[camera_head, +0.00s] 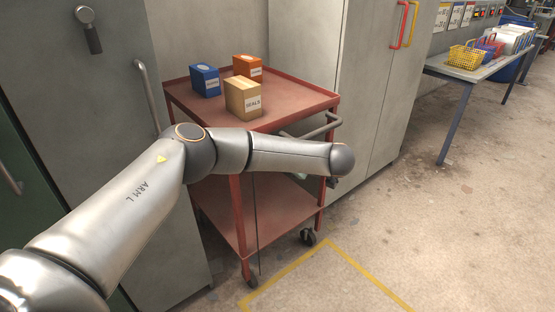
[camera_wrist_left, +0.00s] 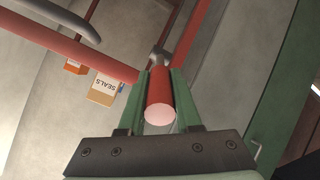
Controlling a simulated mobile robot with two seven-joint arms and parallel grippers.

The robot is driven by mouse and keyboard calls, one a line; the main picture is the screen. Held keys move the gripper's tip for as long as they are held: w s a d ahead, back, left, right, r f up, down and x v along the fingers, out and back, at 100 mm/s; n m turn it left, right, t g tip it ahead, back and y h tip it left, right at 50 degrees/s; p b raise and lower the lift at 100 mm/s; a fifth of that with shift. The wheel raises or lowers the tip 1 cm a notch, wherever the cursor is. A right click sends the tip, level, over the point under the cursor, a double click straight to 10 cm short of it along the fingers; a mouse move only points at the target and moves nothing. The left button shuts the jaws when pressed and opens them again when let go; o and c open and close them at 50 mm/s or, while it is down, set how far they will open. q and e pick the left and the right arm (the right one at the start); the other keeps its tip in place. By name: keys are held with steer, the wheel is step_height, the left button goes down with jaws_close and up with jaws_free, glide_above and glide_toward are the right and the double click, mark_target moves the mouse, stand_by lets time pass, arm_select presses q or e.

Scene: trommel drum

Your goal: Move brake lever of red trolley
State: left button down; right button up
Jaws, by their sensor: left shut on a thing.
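The red trolley (camera_head: 300,100) stands against the grey cabinets in the head view, with a grey push handle (camera_head: 322,126) at its right end. In the left wrist view, my left gripper (camera_wrist_left: 163,88) has its green fingers shut on a red round grip with a pale end, the brake lever (camera_wrist_left: 160,93). The trolley's red edge (camera_wrist_left: 60,42) and grey handle (camera_wrist_left: 62,14) show at the upper left there. In the head view my left arm hides this gripper and the lever. My right gripper is in neither view.
A blue box (camera_head: 205,81), an orange box (camera_head: 248,67) and a tan SEALS box (camera_head: 243,98) stand on the trolley's top. Yellow tape (camera_head: 375,283) marks the floor in front. A bench (camera_head: 465,72) with baskets stands at the right. The floor between is clear.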

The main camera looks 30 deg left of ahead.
arm_select(q)
steer(key=c, duration=0.7)
jaws_free()
steer(key=shift+o, duration=0.5)
steer(key=shift+d, duration=0.1)
steer(key=shift+s+d+r, duration=0.1)
steer(key=shift+d+r, duration=0.05)
steer(key=shift+d, duration=0.05)
steer(key=p+v, duration=0.1)
steer(key=v, duration=1.1)
